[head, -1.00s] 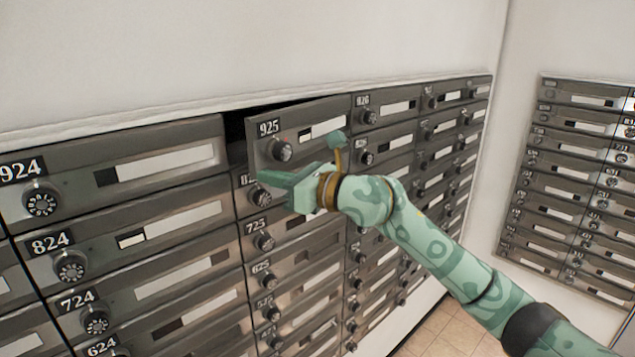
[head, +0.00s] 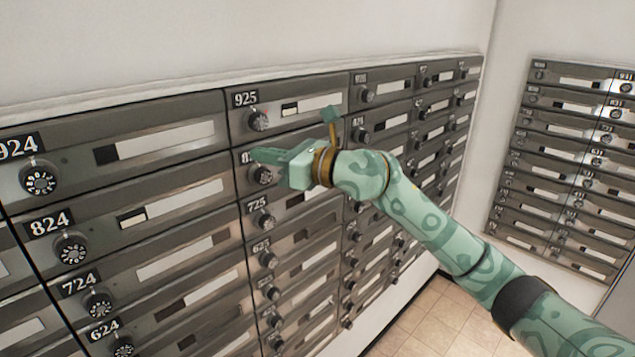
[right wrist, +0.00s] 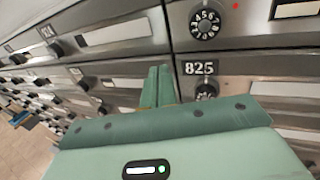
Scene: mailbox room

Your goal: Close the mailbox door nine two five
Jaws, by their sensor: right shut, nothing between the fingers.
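The mailbox door 925 (head: 290,109) is at the top of the second column in the head view. It lies flush with its neighbours, with no dark gap around it. Its round dial (head: 258,121) shows at lower left of the door, and a dial above the 825 label also shows in the right wrist view (right wrist: 205,22). My right gripper (head: 256,155) is shut and empty. Its fingertips are in front of door 825 (head: 300,168), just below door 925, partly covering the 825 label. I cannot tell whether they touch it. My left gripper is out of view.
Door 924 (head: 160,146) is to the left and also looks shut. Several more mailbox doors fill the wall below and to the right. A second mailbox bank (head: 570,165) stands on the right wall. Tiled floor (head: 410,320) shows between them.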

